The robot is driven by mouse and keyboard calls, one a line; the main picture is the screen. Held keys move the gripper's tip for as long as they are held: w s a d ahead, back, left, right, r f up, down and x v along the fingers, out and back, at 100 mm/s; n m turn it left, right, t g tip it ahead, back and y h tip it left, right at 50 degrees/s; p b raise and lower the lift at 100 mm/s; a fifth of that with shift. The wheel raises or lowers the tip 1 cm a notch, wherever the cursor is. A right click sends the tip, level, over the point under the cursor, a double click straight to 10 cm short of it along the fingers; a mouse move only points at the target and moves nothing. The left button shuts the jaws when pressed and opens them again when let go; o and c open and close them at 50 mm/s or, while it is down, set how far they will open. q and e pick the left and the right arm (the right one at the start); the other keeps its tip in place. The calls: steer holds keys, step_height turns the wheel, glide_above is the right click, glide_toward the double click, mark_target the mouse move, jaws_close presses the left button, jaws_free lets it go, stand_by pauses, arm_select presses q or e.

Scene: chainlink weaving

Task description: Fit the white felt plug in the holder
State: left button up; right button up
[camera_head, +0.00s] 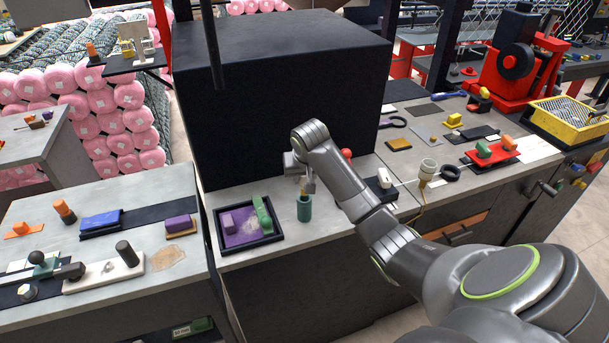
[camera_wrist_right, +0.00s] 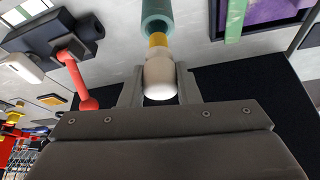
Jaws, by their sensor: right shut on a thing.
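My right gripper (camera_head: 308,187) is above the teal, tube-like holder (camera_head: 304,209), which stands upright on the grey bench. In the right wrist view, the gripper (camera_wrist_right: 160,88) is shut on the white felt plug (camera_wrist_right: 160,76), a rounded pale piece between the fingers. A yellow section (camera_wrist_right: 158,40) shows between the plug and the teal holder (camera_wrist_right: 157,14). The yellow section appears in line with the holder's near end; I cannot tell whether it is inside or only touching. My left gripper is not in view.
A black-rimmed tray (camera_head: 275,239) with purple and green pieces lies left of the holder. A large black box (camera_head: 280,90) stands behind. A red-headed piece (camera_wrist_right: 75,75) and a dark block (camera_wrist_right: 50,33) lie nearby. Bare bench (camera_head: 332,222) shows right of the holder.

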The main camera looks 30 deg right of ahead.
steer(key=shift+f, duration=0.2)
steer(key=shift+f+b, duration=0.55)
steer(key=shift+f, duration=1.5)
steer(key=shift+s, duration=0.1)
steer(key=o, duration=1)
steer(key=shift+o, duration=0.2)
